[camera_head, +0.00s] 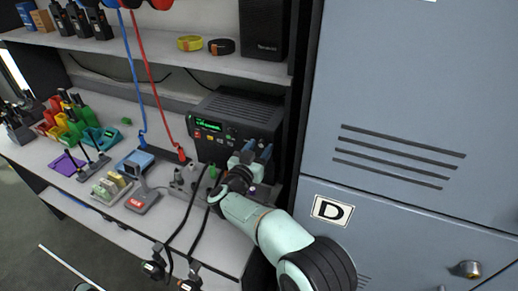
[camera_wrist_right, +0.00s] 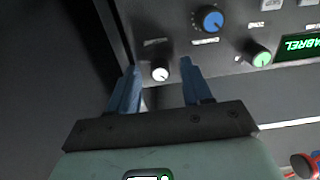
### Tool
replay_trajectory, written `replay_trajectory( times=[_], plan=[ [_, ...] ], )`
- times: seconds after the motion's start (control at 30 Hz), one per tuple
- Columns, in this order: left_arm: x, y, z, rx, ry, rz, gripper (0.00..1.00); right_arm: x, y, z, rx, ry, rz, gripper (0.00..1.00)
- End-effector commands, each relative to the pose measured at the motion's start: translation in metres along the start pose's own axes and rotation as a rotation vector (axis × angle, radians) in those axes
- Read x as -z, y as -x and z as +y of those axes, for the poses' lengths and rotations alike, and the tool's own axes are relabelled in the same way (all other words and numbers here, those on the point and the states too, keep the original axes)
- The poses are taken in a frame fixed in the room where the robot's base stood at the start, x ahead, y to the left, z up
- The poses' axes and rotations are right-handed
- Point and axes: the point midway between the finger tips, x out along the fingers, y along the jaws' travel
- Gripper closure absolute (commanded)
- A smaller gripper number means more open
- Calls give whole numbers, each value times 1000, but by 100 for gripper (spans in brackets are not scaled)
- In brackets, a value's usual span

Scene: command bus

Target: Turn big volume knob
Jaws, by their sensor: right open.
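A dark radio unit (camera_head: 240,118) with a lit green display (camera_head: 208,125) stands on the desk by the cabinet. In the right wrist view its front panel appears upside down. It carries a large blue-faced knob (camera_wrist_right: 208,18), a green-faced knob (camera_wrist_right: 260,56) and a smaller white-faced knob (camera_wrist_right: 161,74). The labels are too blurred to read. My right gripper (camera_head: 257,150) is open in front of the panel's right part. In the wrist view, its fingers (camera_wrist_right: 160,68) appear either side of the white-faced knob; contact cannot be told. The large blue-faced knob lies beyond the fingertips, outside the gap.
A blue-grey cabinet (camera_head: 400,110) marked D stands close on the right. A shelf (camera_head: 150,45) with radios and a black speaker (camera_head: 263,28) hangs above. Blue and red cables run down left of the unit. The desk's left part holds several small devices and colored bins.

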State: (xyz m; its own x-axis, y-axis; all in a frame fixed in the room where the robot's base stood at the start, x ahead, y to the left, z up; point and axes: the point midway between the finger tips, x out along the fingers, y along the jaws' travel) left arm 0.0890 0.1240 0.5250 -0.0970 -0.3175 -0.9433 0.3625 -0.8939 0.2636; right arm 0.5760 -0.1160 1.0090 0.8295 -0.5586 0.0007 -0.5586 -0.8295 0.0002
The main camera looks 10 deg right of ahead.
Motion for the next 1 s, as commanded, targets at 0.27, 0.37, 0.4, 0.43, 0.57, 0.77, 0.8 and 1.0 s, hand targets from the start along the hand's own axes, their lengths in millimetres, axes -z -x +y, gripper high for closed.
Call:
replay_trajectory(
  times=[0.27,0.37,0.4,0.43,0.57,0.77,0.8,1.0],
  plan=[
    [0,0,0,0,0,0,57,0,-2,0,1,0,0,51],
    [0,0,0,0,0,0,57,0,-2,0,1,0,0,77],
    [0,0,0,0,0,0,57,0,-2,0,1,0,0,90],
    [0,0,0,0,0,0,57,0,-2,0,1,0,0,100],
    [0,0,0,0,0,0,57,0,-2,0,1,-1,0,100],
    [0,-1,0,0,0,1,57,0,-2,0,1,-25,-1,100],
    [0,-1,0,0,0,1,57,0,-2,0,1,-38,-1,100],
    [2,-4,-1,-1,0,6,57,-1,-2,0,0,-145,-2,100]
  ],
)
